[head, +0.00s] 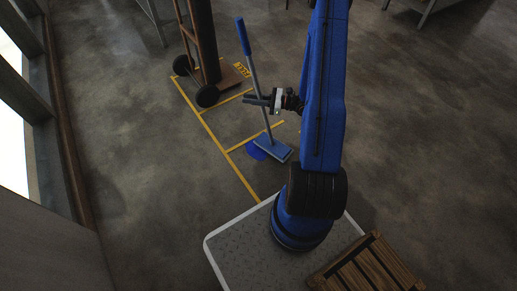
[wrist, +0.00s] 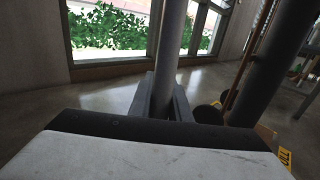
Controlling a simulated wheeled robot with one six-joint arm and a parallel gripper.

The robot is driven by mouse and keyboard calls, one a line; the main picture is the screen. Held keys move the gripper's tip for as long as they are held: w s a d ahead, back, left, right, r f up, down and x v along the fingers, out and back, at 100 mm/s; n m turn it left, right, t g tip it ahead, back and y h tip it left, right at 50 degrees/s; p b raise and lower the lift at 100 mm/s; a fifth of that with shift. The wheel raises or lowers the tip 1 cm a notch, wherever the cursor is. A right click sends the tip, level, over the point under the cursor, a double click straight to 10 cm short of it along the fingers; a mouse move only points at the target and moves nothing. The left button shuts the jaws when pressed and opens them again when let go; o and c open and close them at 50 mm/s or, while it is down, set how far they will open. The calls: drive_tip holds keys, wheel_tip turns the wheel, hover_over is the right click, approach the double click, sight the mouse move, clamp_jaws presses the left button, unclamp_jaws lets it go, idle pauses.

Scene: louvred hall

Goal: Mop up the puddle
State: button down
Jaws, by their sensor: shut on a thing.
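A mop with a blue grip, a grey pole (head: 254,72) and a flat blue head (head: 272,149) stands tilted, its head at the floor. My gripper (head: 262,101) is shut on the pole, partway up. In the wrist view the pole (wrist: 170,45) rises between the jaws (wrist: 165,98). A round blue patch (head: 256,150) lies on the floor beside and partly under the mop head; I cannot tell what it is. I cannot make out a clear puddle in either view.
A brown hand truck (head: 203,50) with black wheels stands just behind the mop. Yellow lines (head: 215,138) mark the floor. Windows (head: 12,120) line the left wall. Open concrete floor lies right and left.

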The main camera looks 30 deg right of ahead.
drive_tip(key=w+a, duration=0.3)
drive_tip(key=a, duration=0.7)
drive_tip(key=shift+a+f, duration=0.15)
drive_tip(key=shift+a, duration=0.1)
drive_tip(key=s+d, duration=0.3)
drive_tip(key=d, duration=0.7)
drive_tip(key=shift+d, duration=0.3)
drive_tip(key=shift+a, duration=0.1)
idle(0.4)
drive_tip(key=w+a+r, duration=0.2)
drive_tip(key=a, duration=0.7)
drive_tip(key=w+a+r, duration=0.3)
drive_tip(key=a, duration=0.7)
drive_tip(key=shift+w+r, duration=0.15)
drive_tip(key=shift+w, duration=0.1)
idle(0.5)
idle(0.5)
